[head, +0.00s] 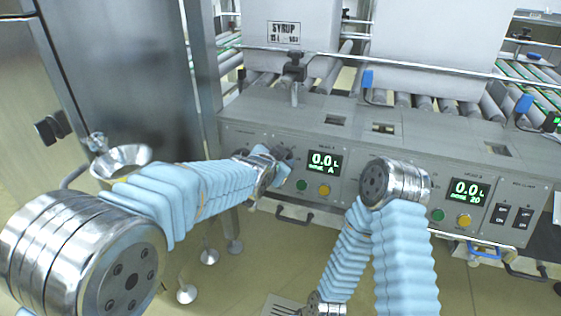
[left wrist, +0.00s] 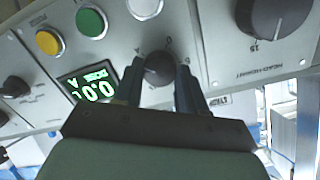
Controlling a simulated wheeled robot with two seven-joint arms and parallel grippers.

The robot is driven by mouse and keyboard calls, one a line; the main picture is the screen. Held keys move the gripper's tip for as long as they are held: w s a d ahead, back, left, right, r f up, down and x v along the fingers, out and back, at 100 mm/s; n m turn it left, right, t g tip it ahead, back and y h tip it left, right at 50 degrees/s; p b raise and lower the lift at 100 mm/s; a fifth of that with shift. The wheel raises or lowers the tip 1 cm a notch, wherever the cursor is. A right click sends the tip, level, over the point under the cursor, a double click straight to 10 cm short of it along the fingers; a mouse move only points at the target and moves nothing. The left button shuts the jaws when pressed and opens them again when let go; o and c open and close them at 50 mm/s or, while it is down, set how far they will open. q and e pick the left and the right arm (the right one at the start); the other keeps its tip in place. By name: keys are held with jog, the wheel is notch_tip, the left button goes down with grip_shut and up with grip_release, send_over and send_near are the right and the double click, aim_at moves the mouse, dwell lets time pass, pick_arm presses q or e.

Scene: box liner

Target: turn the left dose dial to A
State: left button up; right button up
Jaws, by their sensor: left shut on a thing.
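The left dose dial (left wrist: 160,68) is a dark round knob on the grey panel, with letters around it. My left gripper (left wrist: 172,78) is shut on it, one finger on each side. In the head view my left gripper (head: 276,160) reaches the panel and largely hides the dial. The left display (head: 323,163) beside it reads 0.0 L and DOSE A. In the left wrist view the same display (left wrist: 88,87) appears upside down. My right arm is folded in front of the panel, and its gripper does not show.
A green button (head: 301,185) and a yellow button (head: 324,190) sit below the left display. The right display (head: 466,191) reads 0.0 L and DOSE 20. A larger black knob (left wrist: 280,15) is near the dial. A metal funnel (head: 121,159) stands at left.

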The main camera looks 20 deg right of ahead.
pick_arm(q)
jog(key=shift+m+b, duration=0.65)
jog(key=shift+m, duration=0.75)
jog(key=o, duration=1.1)
jog(key=shift+c, duration=0.2)
jog(key=v, duration=1.3)
jog(key=shift+s+p, duration=0.3)
jog(key=shift+s, duration=0.1)
jog(key=shift+a+r, duration=0.1)
jog(key=shift+r, duration=0.05)
